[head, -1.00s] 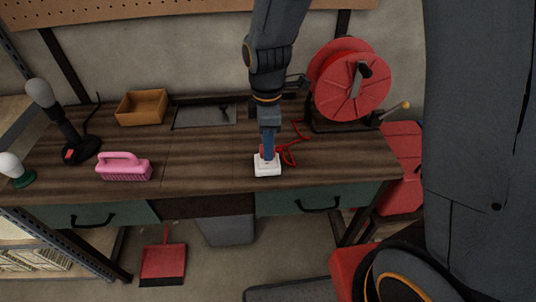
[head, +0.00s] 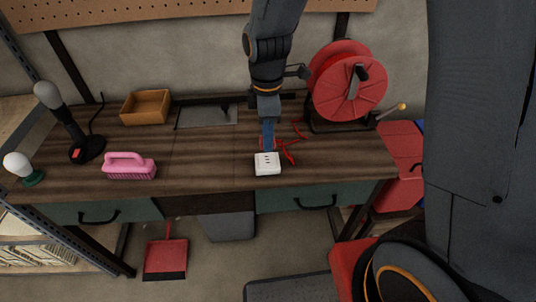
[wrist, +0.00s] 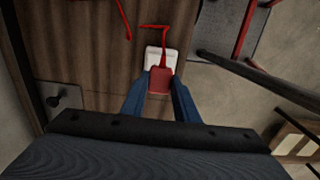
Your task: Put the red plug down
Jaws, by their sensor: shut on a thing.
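My gripper (head: 268,146) is shut on the red plug (wrist: 160,82), which sits between the two blue fingers in the wrist view. In the head view the plug is mostly hidden by the fingers. The white socket block (head: 267,163) lies on the workbench near its front edge, its upper face and dark holes uncovered. The plug appears just behind the block in the head view. The block also shows beyond the plug in the wrist view (wrist: 153,57). I cannot tell how high the plug is above the bench.
A red cord (head: 289,152) lies right of my gripper, near a red cable reel (head: 350,85). A pink brush (head: 130,167), a wooden box (head: 146,107) and a dark lamp (head: 85,148) stand on the left. The workbench (head: 205,165) is clear between brush and socket block.

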